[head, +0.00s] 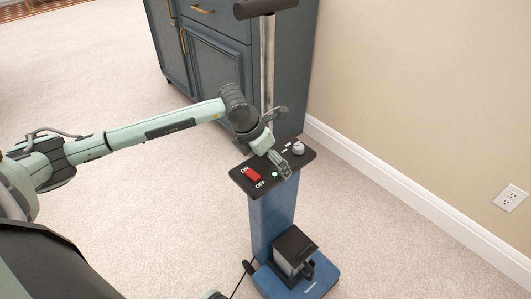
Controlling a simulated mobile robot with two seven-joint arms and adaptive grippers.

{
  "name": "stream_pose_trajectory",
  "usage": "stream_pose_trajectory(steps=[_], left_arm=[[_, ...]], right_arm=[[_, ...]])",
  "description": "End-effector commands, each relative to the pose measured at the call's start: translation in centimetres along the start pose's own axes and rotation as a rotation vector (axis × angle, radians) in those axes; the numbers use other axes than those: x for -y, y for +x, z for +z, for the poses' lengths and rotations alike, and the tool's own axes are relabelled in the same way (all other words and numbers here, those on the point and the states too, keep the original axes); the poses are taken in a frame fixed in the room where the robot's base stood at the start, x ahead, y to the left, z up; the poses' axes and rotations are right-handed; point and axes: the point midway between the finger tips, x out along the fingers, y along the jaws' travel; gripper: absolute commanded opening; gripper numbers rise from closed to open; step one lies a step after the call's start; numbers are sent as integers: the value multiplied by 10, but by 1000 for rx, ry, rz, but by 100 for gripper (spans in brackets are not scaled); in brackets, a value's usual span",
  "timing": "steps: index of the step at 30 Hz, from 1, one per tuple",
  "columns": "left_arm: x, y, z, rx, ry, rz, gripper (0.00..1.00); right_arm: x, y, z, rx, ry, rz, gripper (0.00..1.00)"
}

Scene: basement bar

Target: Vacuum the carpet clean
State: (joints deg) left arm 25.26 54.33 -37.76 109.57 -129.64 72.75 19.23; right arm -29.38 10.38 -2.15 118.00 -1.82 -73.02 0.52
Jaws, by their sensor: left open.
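A blue upright vacuum (272,222) stands on the beige carpet (170,215). Its black top panel (258,188) carries a red switch (253,174) marked ON and OFF, a green light (275,174) and a grey knob (298,148). A metal pole with a black handle (266,8) rises behind the panel. My left gripper (288,171) is open over the panel, just right of the green light. Whether its fingers touch the panel I cannot tell.
A dark blue-grey cabinet (215,75) with brass handles stands behind the vacuum. A beige wall (430,85) with a white baseboard (400,195) and an outlet (510,197) runs along the right. A dark cord (242,279) lies by the vacuum base. The carpet at left is clear.

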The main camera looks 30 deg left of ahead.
Motion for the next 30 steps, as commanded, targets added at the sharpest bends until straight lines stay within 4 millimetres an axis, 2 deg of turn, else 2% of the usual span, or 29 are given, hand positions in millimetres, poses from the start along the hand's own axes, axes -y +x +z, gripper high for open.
stream_pose_trajectory(steps=[6,18,30], left_arm=[[1,26,0,-1,-1,-2,100],[0,32,0,0,0,-1,100],[0,32,0,0,0,-1,50]], right_arm=[[1,3,3,8,0,-1,60],[4,2,2,5,4,-7,60],[3,-1,-3,-5,5,-6,60]])
